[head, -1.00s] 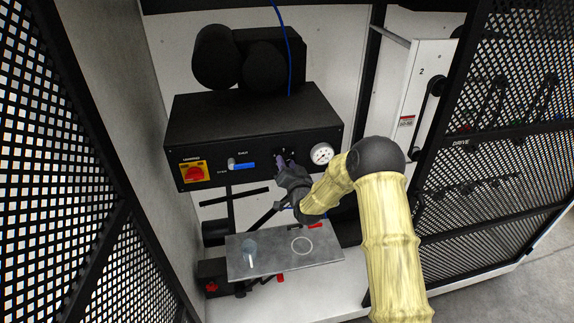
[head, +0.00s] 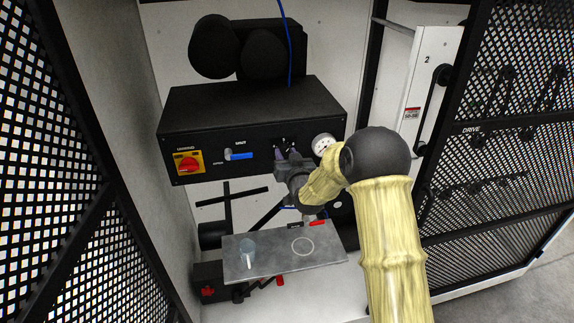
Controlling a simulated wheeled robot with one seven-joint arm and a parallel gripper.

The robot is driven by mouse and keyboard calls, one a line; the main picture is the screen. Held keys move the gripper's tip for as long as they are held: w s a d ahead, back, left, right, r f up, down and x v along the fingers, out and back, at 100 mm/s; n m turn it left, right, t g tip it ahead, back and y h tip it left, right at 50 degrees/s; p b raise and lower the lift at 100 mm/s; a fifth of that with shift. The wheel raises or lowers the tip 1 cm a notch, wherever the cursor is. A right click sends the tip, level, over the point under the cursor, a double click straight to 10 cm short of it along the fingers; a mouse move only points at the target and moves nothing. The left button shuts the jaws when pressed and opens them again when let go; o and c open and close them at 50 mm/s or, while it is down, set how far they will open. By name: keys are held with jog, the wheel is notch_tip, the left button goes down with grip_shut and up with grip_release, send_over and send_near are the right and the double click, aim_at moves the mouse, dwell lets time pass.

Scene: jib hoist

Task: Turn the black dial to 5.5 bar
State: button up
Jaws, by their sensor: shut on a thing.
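The black dial (head: 284,143) is on the front of the black control box, left of the round white pressure gauge (head: 323,144). My gripper (head: 287,152) is at the panel, shut on the dial, and its fingers and wrist hide most of it. The gauge's lower right edge is close to my arm. Its needle and the dial's setting are too small to read.
A red rotary switch on a yellow plate (head: 188,163) and a blue lever (head: 241,156) are left of the dial. A grey metal shelf (head: 270,262) below carries a clear cup (head: 247,254). Black mesh panels stand at both sides.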

jog(key=shift+f+n+b, duration=0.2)
jog(key=shift+n+b, duration=0.3)
jog(key=shift+b, duration=0.1)
jog(key=o, duration=1)
jog(key=shift+r, duration=0.1)
jog(key=shift+s, duration=0.1)
jog(key=b+v, duration=0.4)
jog(key=v, duration=1.3)
jog(key=shift+s+b, duration=0.2)
jog(key=shift+b, duration=0.15)
jog(key=shift+d, duration=0.1)
